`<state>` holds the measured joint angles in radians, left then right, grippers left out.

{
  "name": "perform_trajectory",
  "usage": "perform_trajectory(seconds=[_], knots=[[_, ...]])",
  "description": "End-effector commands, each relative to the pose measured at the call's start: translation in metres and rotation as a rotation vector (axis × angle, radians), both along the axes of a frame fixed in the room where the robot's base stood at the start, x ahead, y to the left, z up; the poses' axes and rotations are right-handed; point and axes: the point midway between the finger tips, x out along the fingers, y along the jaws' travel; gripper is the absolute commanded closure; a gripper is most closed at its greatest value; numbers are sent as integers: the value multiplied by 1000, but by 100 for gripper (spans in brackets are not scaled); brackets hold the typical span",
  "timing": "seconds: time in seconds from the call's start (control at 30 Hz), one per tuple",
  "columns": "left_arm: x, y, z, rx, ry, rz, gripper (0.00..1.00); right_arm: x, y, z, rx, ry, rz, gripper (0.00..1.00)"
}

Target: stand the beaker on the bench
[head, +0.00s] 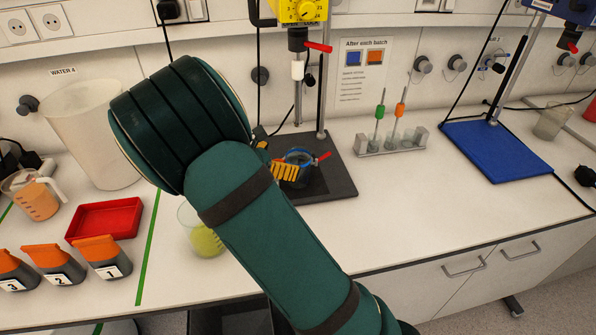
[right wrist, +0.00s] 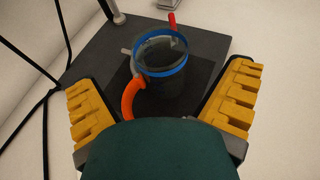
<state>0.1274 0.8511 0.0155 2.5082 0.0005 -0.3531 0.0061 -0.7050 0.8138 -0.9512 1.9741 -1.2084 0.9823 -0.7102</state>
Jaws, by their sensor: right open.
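A beaker (head: 302,158) with a blue band around its rim stands upright on the dark base plate (head: 338,180) of the yellow-headed stirrer. In the right wrist view the beaker (right wrist: 168,62) shows an orange curved handle (right wrist: 130,99) on its near left side. My right gripper (head: 275,160) is open, its yellow fingers partly hidden by my arm in the head view. In the right wrist view, the open gripper (right wrist: 160,107) has one finger on each side, with the beaker lying ahead between them. I see no contact. My left gripper is not in view.
A beaker of yellow-green liquid (head: 203,240) stands left of my arm. A red tray (head: 106,217), orange-topped numbered containers (head: 55,262) and a large white bin (head: 92,130) are farther left. A rack (head: 392,143) and blue plate (head: 497,152) stand right. The front right bench (head: 420,205) is clear.

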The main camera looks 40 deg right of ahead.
Motion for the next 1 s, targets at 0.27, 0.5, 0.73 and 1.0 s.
perform_trajectory(seconds=[0.27, 0.5, 0.73, 1.0], knots=[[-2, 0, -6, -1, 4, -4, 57, 0, -20, -8, -1, -1, -1, 0], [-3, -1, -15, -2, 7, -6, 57, 0, -51, -18, 0, -1, 0, 0], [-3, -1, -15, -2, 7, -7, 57, 1, -58, -20, 0, -1, 1, 0], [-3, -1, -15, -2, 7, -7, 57, 1, -58, -20, 0, -1, 1, 56]])
